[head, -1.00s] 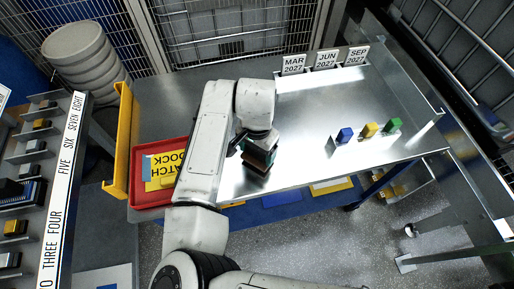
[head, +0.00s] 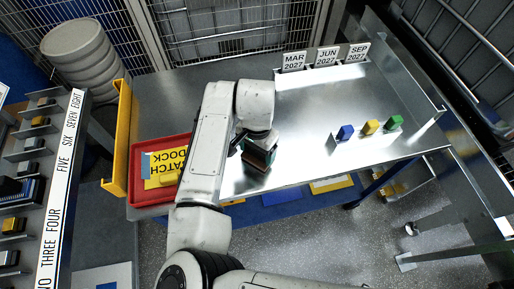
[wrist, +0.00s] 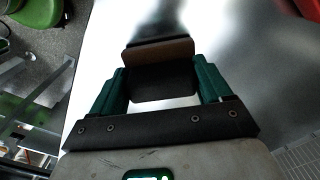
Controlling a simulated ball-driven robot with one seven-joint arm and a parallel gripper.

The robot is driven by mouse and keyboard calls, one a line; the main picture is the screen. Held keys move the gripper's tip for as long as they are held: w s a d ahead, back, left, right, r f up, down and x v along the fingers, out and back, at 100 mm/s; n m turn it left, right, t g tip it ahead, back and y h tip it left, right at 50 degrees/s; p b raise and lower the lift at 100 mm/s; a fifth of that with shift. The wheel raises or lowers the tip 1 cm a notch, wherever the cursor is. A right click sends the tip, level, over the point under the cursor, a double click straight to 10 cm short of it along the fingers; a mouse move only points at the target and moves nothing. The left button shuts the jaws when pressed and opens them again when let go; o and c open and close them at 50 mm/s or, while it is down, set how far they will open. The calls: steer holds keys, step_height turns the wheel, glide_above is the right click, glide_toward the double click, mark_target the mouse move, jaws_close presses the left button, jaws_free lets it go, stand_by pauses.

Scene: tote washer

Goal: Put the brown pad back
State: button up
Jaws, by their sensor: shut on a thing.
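The brown pad (head: 257,158) is a small block with a brown face and a dark body, held low over the metal table toward its front. In the wrist view the brown pad (wrist: 158,52) shows as a brown strip with black parts around it. My gripper (head: 259,153) is shut on it. In the wrist view the two green fingers of my gripper (wrist: 162,84) stand on either side of the dark body. I cannot tell whether the pad touches the table.
Blue (head: 345,132), yellow (head: 370,127) and green (head: 394,122) blocks stand on the metal table (head: 310,110) at right. Date signs (head: 326,57) stand at its back edge. A red tray (head: 137,199) lies left. A numbered rack (head: 60,185) holds several small blocks. The table's middle is clear.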

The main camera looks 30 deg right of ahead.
steer(key=shift+f, duration=0.15)
stand_by(0.3)
steer(key=o, duration=1.4)
steer(key=shift+o, duration=0.2)
steer(key=shift+r+p, duration=2.95)
steer(key=shift+r, duration=1.55)
